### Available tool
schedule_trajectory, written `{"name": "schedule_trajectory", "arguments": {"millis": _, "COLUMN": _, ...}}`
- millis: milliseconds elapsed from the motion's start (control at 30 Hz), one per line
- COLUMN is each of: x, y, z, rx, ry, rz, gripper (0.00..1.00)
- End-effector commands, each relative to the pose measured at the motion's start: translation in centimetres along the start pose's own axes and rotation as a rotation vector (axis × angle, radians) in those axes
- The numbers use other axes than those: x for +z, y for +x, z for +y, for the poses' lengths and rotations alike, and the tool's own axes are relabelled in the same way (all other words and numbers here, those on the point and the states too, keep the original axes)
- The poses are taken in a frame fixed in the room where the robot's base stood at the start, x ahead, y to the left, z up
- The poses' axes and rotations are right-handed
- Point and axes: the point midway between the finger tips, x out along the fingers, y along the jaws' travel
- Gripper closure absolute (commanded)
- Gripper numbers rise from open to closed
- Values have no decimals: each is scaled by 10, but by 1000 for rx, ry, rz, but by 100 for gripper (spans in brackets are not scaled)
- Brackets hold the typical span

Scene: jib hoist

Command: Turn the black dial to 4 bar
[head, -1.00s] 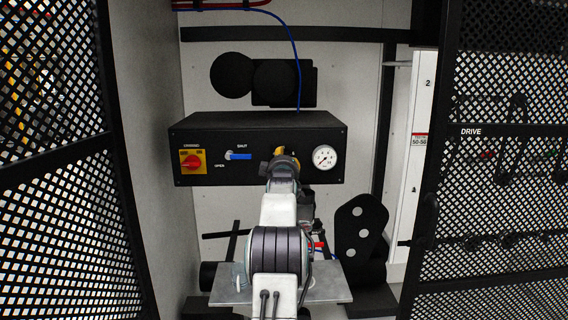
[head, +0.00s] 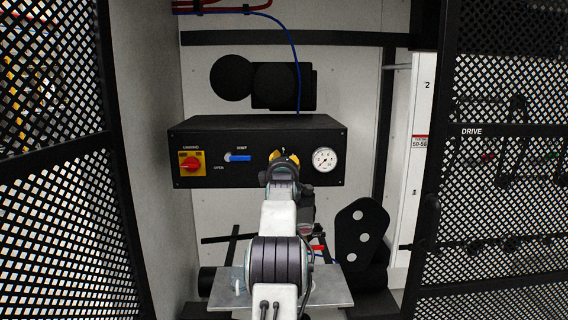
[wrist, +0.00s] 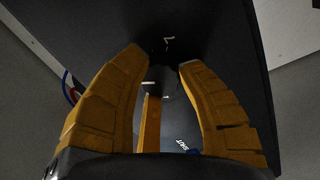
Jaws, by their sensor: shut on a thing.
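The black dial (wrist: 158,76) is a dark shape on the control box, between the yellow fingers of my gripper (wrist: 160,57). The fingertips close around it from both sides. Its edges blend into the black panel, and I cannot read its setting; small pale marks show near it. In the head view my gripper (head: 284,156) is at the box front, hiding the dial. The round white pressure gauge (head: 325,159) is just right of my gripper; its needle is too small to read surely.
The black control box (head: 255,136) also carries a red switch on yellow (head: 191,163) and a blue valve handle (head: 238,157) left of my gripper. Mesh doors (head: 55,170) flank the cabinet. A black plate with holes (head: 360,232) stands below right.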

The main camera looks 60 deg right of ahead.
Motion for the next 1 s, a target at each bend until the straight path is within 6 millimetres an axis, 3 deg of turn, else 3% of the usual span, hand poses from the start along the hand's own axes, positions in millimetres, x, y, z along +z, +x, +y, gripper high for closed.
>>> {"name": "schedule_trajectory", "arguments": {"millis": 233, "x": -5, "y": 0, "z": 2, "rx": 5, "ry": 1, "rz": 7, "gripper": 98}}
{"name": "schedule_trajectory", "arguments": {"millis": 267, "x": -5, "y": 0, "z": 2, "rx": 5, "ry": 1, "rz": 7, "gripper": 62}}
{"name": "schedule_trajectory", "arguments": {"millis": 533, "x": -2, "y": 0, "z": 1, "rx": 2, "ry": 1, "rz": 3, "gripper": 38}}
{"name": "schedule_trajectory", "arguments": {"millis": 1000, "x": -1, "y": -6, "z": 1, "rx": 1, "ry": 1, "rz": 2, "gripper": 38}}
